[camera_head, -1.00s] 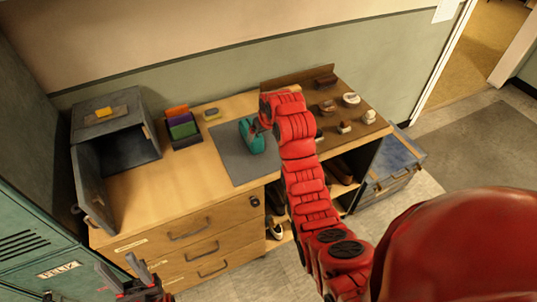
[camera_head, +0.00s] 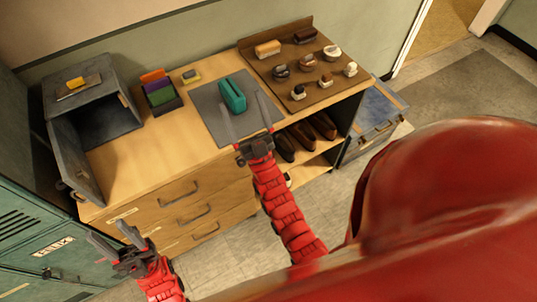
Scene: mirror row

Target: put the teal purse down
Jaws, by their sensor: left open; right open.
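The teal purse (camera_head: 232,95) stands on the grey mat (camera_head: 209,115) on top of the wooden cabinet. My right gripper (camera_head: 243,120) is open and empty, with its fingers over the front part of the mat. Its fingers are apart from the purse, in front of it in the picture. My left gripper (camera_head: 112,240) is open and empty at the lower left, in front of the cabinet and near the teal locker.
A brown board (camera_head: 274,77) with brushes and small pots lies right of the mat. A grey box (camera_head: 96,105) with its door open stands at the left. A holder (camera_head: 163,100) with coloured items is behind. Bare wood (camera_head: 150,150) lies left of the mat.

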